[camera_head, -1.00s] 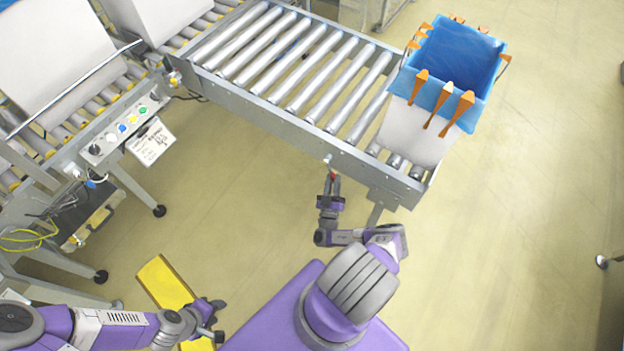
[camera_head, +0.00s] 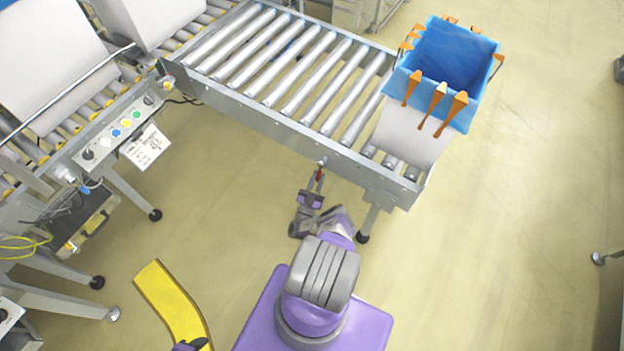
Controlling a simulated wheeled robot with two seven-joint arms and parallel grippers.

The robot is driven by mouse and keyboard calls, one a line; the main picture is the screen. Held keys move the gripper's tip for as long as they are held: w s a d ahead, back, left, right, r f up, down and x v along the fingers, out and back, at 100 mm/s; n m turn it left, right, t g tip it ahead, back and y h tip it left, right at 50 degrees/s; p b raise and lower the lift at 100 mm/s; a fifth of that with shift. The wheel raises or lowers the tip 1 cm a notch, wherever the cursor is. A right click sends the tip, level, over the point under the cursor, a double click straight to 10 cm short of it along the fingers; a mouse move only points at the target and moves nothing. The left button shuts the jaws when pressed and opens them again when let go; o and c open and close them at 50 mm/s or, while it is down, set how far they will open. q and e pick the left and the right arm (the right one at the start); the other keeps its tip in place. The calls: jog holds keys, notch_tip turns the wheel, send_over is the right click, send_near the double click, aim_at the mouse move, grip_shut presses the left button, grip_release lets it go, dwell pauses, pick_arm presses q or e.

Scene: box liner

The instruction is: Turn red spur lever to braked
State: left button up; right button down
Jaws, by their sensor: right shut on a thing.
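The red spur lever (camera_head: 320,174) is a small red handle on the near side rail of the roller spur (camera_head: 285,132). It hangs just below a pale pivot at the rail. My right gripper (camera_head: 318,183) is shut on the lever, and its fingers hide part of it. My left gripper (camera_head: 190,346) only just shows at the bottom edge, too cut off to tell its jaw state.
A white box with a blue liner (camera_head: 440,68) and orange clips stands at the spur's right end. A control panel (camera_head: 120,128) with coloured buttons is at the left. A yellow strip (camera_head: 172,300) lies on the floor.

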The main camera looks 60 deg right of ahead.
jog(key=shift+s+d+r, duration=0.1)
jog(key=shift+d+r, duration=0.1)
jog(key=shift+d, duration=0.15)
jog(key=c, duration=1)
grip_release()
jog(key=shift+f, duration=0.1)
jog(key=shift+a, duration=0.1)
